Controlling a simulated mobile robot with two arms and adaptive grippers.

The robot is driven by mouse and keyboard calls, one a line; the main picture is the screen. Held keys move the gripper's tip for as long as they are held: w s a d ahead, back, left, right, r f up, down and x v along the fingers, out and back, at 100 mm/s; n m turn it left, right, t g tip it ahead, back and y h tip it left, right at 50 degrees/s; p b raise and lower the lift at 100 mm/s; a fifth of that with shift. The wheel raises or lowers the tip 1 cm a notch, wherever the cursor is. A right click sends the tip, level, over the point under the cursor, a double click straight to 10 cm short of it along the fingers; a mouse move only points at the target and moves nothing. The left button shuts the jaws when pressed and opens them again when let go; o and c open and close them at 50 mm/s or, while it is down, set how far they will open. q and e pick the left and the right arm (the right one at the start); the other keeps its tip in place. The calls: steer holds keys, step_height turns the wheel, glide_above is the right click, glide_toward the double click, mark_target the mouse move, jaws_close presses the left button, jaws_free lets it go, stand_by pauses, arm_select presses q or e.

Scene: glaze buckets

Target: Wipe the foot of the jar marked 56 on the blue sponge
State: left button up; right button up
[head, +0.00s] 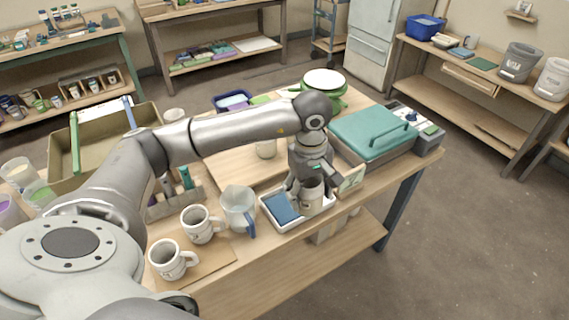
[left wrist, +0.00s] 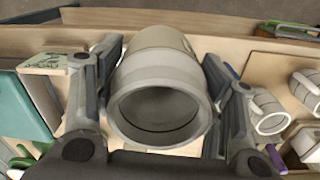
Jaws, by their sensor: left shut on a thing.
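My left gripper (head: 311,184) points down and is shut on a grey-beige jar (head: 311,198). In the left wrist view the jar (left wrist: 158,100) sits between the two fingers, its open mouth facing the camera. I cannot read any mark on it. The blue sponge (head: 280,208) lies in the left part of a white tray (head: 296,226) near the table's front edge. The jar is upright at the tray's right part, beside the sponge; I cannot tell whether its foot touches the tray. My right gripper is not in view.
A clear pitcher (head: 238,205) with a blue handle stands left of the tray. Two mugs (head: 197,226) (head: 168,262) stand farther left on a board. A teal-lidded case (head: 372,135) lies behind right. A small box (head: 350,178) stands close right of the gripper.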

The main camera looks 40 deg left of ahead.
arm_select(q)
steer(key=w+a+f+n, duration=0.1)
steer(key=a+f+n, duration=0.1)
steer(key=n, duration=0.1)
steer(key=w+a+f+n+b, duration=0.1)
steer(key=w+a+f+n, duration=0.1)
steer(key=a+f+n, duration=0.1)
steer(key=w+a+f+n, duration=0.2)
steer(key=a+f+n, duration=0.1)
steer(key=n, duration=0.1)
steer(key=shift+w+a+f, duration=0.1)
steer(key=shift+a+f, duration=0.05)
steer(key=shift+f, duration=0.1)
steer(key=shift+f+b, duration=0.35)
steer(key=shift+f, duration=0.1)
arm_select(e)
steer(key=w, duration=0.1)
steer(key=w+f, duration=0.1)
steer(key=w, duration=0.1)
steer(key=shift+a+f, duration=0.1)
arm_select(q)
steer(key=shift+f+b, duration=0.55)
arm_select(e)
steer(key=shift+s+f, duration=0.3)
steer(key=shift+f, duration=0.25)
